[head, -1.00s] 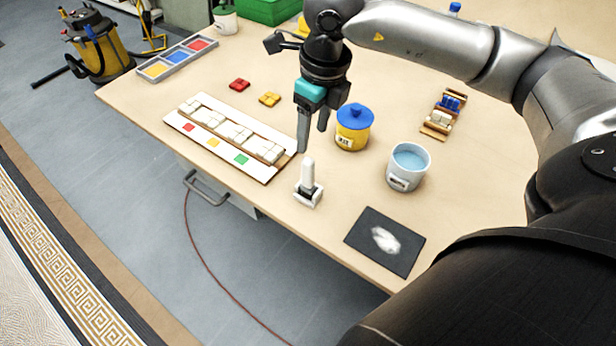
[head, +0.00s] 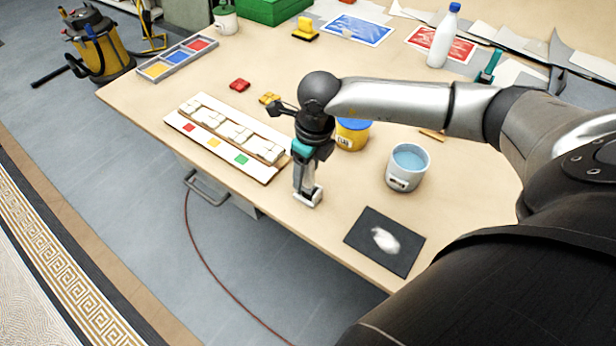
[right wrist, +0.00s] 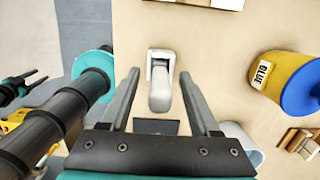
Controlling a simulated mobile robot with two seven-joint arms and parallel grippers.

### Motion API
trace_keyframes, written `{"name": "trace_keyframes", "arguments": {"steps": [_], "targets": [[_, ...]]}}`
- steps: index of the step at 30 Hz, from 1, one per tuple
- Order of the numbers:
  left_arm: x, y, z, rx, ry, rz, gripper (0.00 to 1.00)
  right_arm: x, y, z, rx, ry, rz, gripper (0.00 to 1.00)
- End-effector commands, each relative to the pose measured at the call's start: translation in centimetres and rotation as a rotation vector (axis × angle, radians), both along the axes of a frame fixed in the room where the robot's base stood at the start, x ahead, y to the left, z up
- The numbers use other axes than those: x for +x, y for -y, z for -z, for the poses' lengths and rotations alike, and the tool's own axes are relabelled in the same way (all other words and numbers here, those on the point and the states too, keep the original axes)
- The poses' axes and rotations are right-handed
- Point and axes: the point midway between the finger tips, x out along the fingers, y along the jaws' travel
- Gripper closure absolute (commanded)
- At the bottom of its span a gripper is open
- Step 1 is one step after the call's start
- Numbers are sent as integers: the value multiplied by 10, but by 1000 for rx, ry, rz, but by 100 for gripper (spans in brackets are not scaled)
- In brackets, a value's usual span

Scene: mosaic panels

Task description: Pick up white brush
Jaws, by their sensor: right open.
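The white brush (head: 311,199) stands upright near the front edge of the table, with a white block-like foot and a dark patch on it. My right gripper (head: 305,184) points straight down over it, and its fingers hide most of the handle in the head view. In the right wrist view the brush (right wrist: 161,82) lies between the two spread fingertips of my right gripper (right wrist: 160,74), with a gap on either side. The right gripper is open.
A panel with white tiles (head: 184,125) lies just left of the gripper. The glue jar (head: 352,136) stands close behind it. A cup of blue liquid (head: 408,168) and a dark mat (head: 366,240) are to the right. Bare table lies between them.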

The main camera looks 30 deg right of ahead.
Motion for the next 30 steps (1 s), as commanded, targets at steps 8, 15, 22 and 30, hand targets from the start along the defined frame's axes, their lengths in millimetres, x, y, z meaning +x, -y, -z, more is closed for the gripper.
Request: {"name": "trace_keyframes", "arguments": {"steps": [8, 15, 22, 30], "targets": [[0, 0, 0, 0, 0, 0, 50, 0, 0, 0, 0, 0, 0, 48], [0, 0, 0, 0, 0, 0, 50, 0, 0, 0, -1, 0, 1, 75], [0, 0, 0, 0, 1, 0, 50, 0, 0, 0, -1, 0, 1, 100], [0, 0, 0, 0, 1, 0, 50, 0, 0, -1, 0, 1, 1, 100]]}}
